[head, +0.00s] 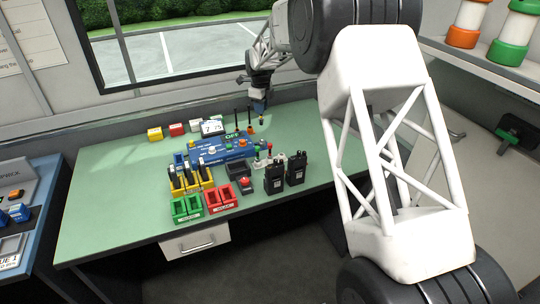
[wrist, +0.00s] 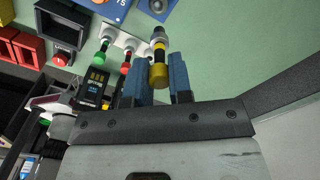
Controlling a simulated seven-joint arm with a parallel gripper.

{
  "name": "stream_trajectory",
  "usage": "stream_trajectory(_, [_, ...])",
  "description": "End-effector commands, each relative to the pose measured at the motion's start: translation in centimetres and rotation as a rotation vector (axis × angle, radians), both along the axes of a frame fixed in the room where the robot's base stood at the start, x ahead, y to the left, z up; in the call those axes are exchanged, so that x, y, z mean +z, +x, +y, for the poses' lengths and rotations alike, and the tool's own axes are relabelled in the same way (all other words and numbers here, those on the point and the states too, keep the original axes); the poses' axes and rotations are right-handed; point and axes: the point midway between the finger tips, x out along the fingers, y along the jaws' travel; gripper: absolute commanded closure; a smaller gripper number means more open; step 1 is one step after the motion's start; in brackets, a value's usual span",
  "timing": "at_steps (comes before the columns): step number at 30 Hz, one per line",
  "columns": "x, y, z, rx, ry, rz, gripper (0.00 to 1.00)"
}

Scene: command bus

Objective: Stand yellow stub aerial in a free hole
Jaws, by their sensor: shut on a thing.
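The yellow stub aerial (wrist: 158,70) is between the two blue fingers of my gripper (wrist: 160,84) in the wrist view. It has a yellow end, dark bands and a pale far end. A green stub aerial (wrist: 102,52) and a red stub aerial (wrist: 126,64) stand at a pale holder (wrist: 128,46), left of my gripper in the wrist view. I cannot tell which of its holes are free.
Two black radios (head: 285,174) stand near the holder in the head view. Thin black aerials (head: 249,120), a blue console (head: 220,150) and green and red bins (head: 220,197) share the table (head: 120,205). Its left and right front parts are clear.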

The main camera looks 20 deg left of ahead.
Motion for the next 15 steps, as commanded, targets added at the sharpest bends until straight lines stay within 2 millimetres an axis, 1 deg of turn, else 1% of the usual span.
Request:
stream_trajectory(5, [-0.3, -0.4, -1.1, -0.001, -0.001, 0.001, 1.0])
stream_trajectory(8, [-0.7, -0.9, -2.5, -0.002, 0.0, 0.001, 1.0])
stream_trajectory(15, [-2.2, -2.8, -7.1, -0.002, -0.001, 0.003, 1.0])
